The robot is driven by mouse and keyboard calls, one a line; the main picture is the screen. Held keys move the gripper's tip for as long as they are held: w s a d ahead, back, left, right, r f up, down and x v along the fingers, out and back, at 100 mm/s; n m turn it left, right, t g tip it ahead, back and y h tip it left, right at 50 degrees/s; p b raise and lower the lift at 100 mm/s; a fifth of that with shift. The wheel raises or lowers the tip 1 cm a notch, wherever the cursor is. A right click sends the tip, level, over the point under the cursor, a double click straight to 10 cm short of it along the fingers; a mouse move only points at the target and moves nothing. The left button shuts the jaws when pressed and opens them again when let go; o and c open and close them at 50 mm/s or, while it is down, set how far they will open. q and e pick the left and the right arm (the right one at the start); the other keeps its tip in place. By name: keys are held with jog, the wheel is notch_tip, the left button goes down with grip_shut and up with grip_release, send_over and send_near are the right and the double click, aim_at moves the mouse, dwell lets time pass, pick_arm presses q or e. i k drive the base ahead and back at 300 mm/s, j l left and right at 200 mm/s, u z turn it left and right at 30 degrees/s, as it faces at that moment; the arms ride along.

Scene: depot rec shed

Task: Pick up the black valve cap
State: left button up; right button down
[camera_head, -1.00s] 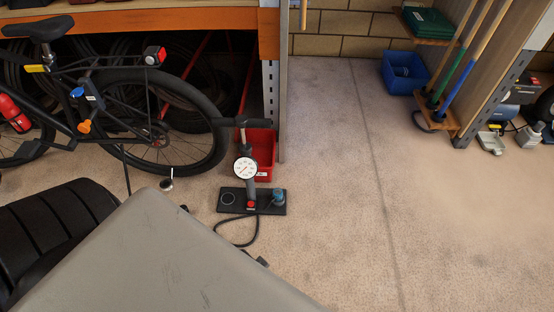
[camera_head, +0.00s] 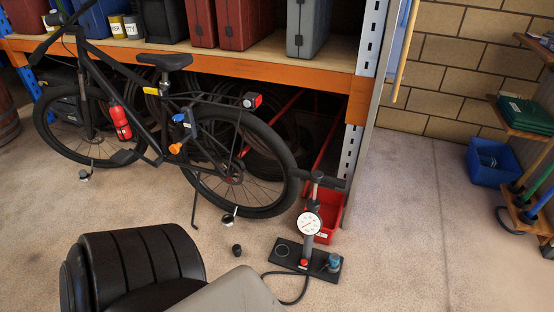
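A small black cylinder (camera_head: 237,250), which looks like the valve cap, stands on the concrete floor left of the black pump base (camera_head: 289,262). It is apart from the pump and lies in front of the bike's rear wheel (camera_head: 272,196). Neither of my grippers is in view.
The black bike stands before an orange-edged shelf (camera_head: 330,80). A floor pump with a white gauge (camera_head: 309,223) and hose stands by a red bin (camera_head: 334,217). A blue crate (camera_head: 490,168) is at right. Floor right of the pump is clear. Foreground shapes, perhaps mine, hide floor.

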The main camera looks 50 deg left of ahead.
aim_at(237, 250)
jog(key=j+u, duration=0.1)
jog(key=u, duration=0.7)
jog(key=i+j+u, duration=0.1)
jog(key=u, duration=0.75)
jog(key=i+j+u, duration=0.1)
jog(key=u, duration=0.3)
